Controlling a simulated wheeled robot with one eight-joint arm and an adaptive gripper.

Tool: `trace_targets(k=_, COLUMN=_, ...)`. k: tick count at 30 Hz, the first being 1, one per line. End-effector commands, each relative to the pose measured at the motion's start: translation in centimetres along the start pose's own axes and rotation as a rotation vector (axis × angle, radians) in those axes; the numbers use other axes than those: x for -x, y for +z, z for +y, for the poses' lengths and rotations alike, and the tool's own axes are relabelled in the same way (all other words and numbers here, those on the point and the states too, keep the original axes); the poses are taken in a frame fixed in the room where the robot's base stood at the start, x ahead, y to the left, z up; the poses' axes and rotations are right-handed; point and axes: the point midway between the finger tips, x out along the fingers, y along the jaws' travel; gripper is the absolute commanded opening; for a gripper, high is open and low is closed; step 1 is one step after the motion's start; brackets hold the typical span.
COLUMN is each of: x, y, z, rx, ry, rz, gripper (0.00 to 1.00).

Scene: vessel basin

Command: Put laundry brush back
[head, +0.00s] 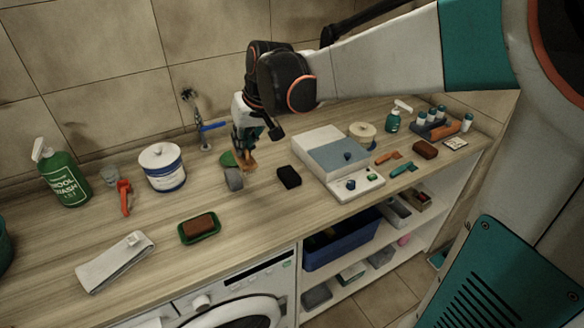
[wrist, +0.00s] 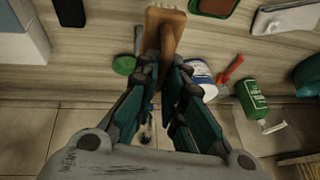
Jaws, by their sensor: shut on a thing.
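My gripper (head: 246,146) is above the counter, left of the grey-and-white box. In the wrist view my gripper (wrist: 165,75) is shut on a brown wooden piece with a pale end, which looks like the laundry brush (wrist: 170,35). In the head view the brush (head: 247,163) shows as a small brown patch under the fingers, partly hidden by them. Whether it touches the counter I cannot tell. A green round thing (head: 227,159) and a grey piece (head: 234,179) are just left of and below the brush; the green one also shows in the wrist view (wrist: 124,65).
A black block (head: 288,177) and the grey-and-white box (head: 330,150) stand to the right. A white tub (head: 162,167), red tool (head: 124,197) and green bottle (head: 60,172) stand left. A green tray (head: 200,236) holds a brown block.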

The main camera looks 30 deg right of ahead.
Motion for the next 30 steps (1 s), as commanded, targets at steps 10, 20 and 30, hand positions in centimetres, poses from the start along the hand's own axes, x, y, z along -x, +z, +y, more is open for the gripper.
trace_targets(k=10, x=-7.2, y=3.3, z=1.4, rx=0.001, ry=0.000, rz=0.000, gripper=0.00)
trace_targets(k=20, x=-13.1, y=5.7, z=2.6, rx=0.000, ry=0.000, rz=0.000, gripper=0.00)
trace_targets(k=30, x=-15.6, y=6.7, z=3.1, rx=0.000, ry=0.000, rz=0.000, gripper=0.00)
